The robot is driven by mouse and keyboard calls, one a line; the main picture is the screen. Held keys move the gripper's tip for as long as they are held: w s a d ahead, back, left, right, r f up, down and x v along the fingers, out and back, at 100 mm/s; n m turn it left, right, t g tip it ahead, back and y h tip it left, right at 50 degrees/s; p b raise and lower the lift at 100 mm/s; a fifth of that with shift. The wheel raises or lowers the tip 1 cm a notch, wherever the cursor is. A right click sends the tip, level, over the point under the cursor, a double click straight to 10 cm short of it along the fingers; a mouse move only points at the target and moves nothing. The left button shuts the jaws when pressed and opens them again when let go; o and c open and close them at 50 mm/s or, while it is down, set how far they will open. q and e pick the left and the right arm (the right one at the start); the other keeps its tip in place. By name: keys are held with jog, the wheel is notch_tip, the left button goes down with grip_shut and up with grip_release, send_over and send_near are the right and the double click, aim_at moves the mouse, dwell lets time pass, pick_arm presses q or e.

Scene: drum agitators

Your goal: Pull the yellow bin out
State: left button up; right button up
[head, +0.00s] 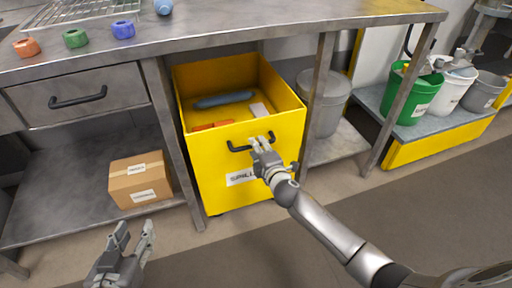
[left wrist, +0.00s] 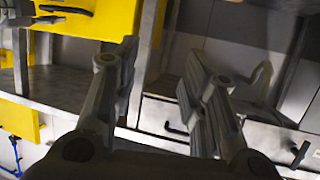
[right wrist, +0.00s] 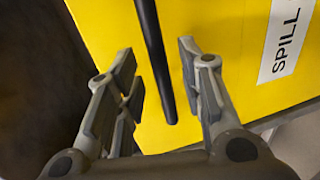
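The yellow bin (head: 207,168) stands under the steel table, between its legs, open at the top. A black handle (head: 240,149) is on its front, above a "SPILL" label. My right gripper (head: 262,140) is at the right part of this handle. In the right wrist view the handle (right wrist: 154,55) runs between the two spread fingers (right wrist: 158,62), with gaps on both sides. My left gripper (head: 134,228) is open and empty, low in front of the lower shelf. The bin also shows in the left wrist view (left wrist: 105,22).
Inside the bin lie a blue roll (head: 223,100) and smaller items. A cardboard box (head: 140,180) sits on the lower shelf to the left. A grey bucket (head: 328,105) stands right of the bin behind a table leg (head: 319,90). The floor in front is clear.

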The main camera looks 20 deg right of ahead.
pick_arm(q)
jog(key=shift+w+d+r+t+h+b, duration=0.15)
jog(key=shift+w+r+t, duration=0.2)
jog(key=shift+r, duration=0.3)
jog(key=shift+w+d+r+t+h+b, duration=0.1)
jog(key=shift+w+d+r+t, duration=0.05)
jog(key=shift+r+t, duration=0.4)
jog(key=shift+w+d+r+t+h+b, duration=0.15)
jog(key=shift+w+r+t, duration=0.15)
jog(key=shift+r, duration=0.4)
pick_arm(e)
jog(key=shift+x, duration=1.3)
grip_shut()
